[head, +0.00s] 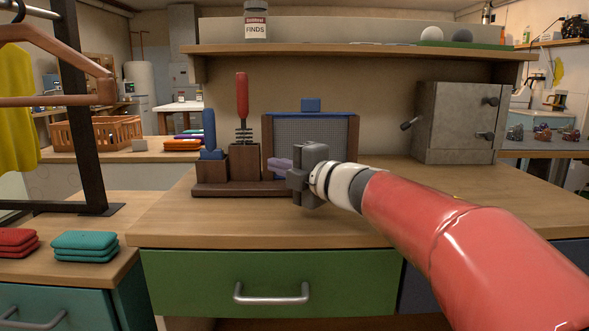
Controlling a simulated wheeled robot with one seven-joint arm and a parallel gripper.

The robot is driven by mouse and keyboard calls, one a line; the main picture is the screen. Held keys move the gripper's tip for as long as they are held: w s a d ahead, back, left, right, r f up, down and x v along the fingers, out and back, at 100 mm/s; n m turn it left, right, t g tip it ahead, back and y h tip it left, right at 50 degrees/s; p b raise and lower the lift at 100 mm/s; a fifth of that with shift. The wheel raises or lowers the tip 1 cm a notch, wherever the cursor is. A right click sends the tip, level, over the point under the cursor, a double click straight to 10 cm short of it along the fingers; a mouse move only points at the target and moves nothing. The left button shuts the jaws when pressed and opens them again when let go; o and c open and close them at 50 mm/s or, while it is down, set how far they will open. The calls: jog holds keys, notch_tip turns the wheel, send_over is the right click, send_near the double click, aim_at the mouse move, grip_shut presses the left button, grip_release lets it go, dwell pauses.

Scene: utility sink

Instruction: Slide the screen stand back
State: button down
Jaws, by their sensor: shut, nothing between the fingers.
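The screen stand (339,131) is a grey mesh panel in a brown frame with a blue top strip. It stands upright towards the back of the wooden counter, and a small blue block (311,105) shows at its top edge. My gripper (295,180) is shut and empty in front of the stand's lower part. The gripper and wrist hide the stand's lower middle and its base. I cannot tell whether the gripper touches it. A purple piece (279,165) shows just left of the gripper, partly hidden.
A brown wooden caddy (212,171) with a red-handled tool (242,96) and a blue item (209,130) stands close on the left. A grey metal box (457,122) stands at the right. A shelf (350,49) runs above. The counter's front left is clear.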

aim_at(258, 154)
jog(key=w, duration=0.1)
jog(key=w+a, duration=0.1)
jog(key=w, duration=0.1)
jog(key=w+a, duration=0.1)
jog(key=w, duration=0.1)
jog(key=shift+p, duration=0.35)
jog(key=shift+w, duration=0.55)
